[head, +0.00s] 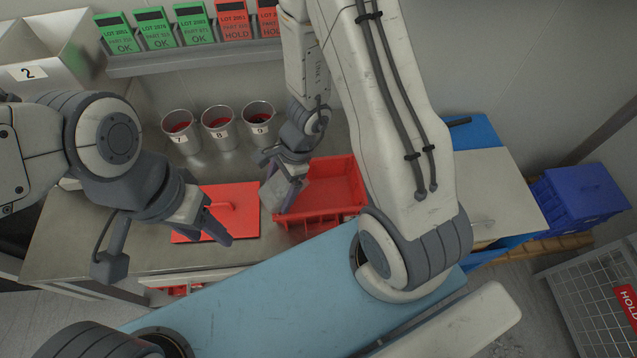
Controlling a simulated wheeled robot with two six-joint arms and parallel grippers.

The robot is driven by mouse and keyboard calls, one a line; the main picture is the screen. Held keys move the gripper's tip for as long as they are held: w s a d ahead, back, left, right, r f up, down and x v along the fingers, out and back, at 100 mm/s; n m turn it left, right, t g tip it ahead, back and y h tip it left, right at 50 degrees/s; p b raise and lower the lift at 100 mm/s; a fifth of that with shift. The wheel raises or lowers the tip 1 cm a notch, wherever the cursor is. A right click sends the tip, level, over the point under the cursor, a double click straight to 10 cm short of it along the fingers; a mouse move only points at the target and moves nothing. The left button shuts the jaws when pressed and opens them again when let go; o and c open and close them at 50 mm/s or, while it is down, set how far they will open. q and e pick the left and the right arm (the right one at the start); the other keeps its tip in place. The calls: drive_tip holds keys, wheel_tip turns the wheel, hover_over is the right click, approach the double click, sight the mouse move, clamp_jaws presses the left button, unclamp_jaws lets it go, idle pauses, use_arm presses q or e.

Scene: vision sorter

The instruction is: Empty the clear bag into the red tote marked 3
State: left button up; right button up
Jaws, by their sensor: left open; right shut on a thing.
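The red tote (338,185) stands on the metal bench at the middle, open at the top. No number shows on the side I see. My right gripper (284,192) is over the tote's left edge, pointing down. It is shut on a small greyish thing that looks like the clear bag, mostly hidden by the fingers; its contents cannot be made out. My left gripper (208,224) is open and empty, to the left of the tote, above a flat red lid with a handle (240,197).
Three metal cups marked 7, 8 and 9 (220,130) stand behind the lid. A bin marked 2 (45,72) is at the back left. Green and red lot cards (195,25) line the shelf. Blue totes (582,190) and a wire HOLD cage (590,290) are at the right.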

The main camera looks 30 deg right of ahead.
use_arm(q)
drive_tip(key=shift+d+f+b, duration=0.35)
drive_tip(key=shift+d, duration=0.35)
use_arm(e)
drive_tip(key=shift+f+y, duration=0.2)
drive_tip(key=shift+y, duration=0.6)
drive_tip(key=shift+f+y, duration=0.2)
drive_tip(key=shift+y, duration=0.6)
